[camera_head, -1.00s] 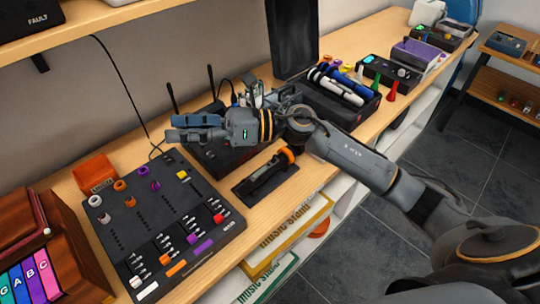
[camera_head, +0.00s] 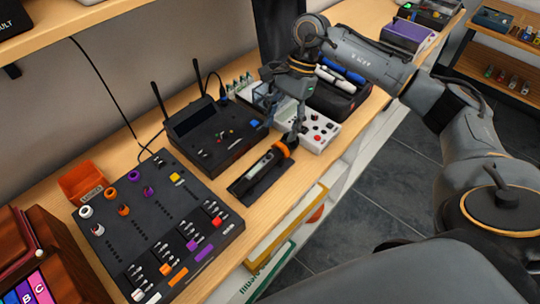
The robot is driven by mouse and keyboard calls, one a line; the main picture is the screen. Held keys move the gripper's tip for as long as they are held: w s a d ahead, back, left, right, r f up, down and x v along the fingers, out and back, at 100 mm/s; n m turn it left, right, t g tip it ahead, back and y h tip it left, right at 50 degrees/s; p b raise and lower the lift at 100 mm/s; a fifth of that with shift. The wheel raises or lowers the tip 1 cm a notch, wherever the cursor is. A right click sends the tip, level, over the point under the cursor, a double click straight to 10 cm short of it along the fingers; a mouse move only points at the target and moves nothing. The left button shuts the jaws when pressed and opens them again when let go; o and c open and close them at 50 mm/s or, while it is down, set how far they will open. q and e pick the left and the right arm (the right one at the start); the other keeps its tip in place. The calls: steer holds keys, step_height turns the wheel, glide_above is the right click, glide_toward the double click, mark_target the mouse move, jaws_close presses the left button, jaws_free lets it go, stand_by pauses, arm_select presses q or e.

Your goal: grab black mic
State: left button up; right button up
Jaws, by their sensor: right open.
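The black mic (camera_head: 262,167) has an orange band near its upper right end. It lies in a shallow black holder (camera_head: 246,193) near the table's front edge. My right gripper (camera_head: 283,118) points down, open, with its fingers over the area just behind and above the mic's orange end. One finger reaches down close to that end; I cannot tell whether it touches. Nothing shows between the fingers. My left gripper is not in view.
A black mixer (camera_head: 165,225) with colored knobs stands left of the holder. A black receiver with two antennas (camera_head: 212,135) stands behind it. A white device (camera_head: 320,132) is right of the gripper, partly hidden. A black case with white and blue mics (camera_head: 338,98) stands beyond.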

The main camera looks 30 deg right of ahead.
mark_target(271, 155)
steer(key=x, duration=0.3)
steer(key=shift+p, duration=0.3)
steer(key=p+x, duration=0.3)
steer(key=x, duration=0.2)
steer(key=shift+w, duration=0.1)
steer(key=shift+a+f, duration=0.1)
steer(key=shift+f, duration=0.15)
jaws_close()
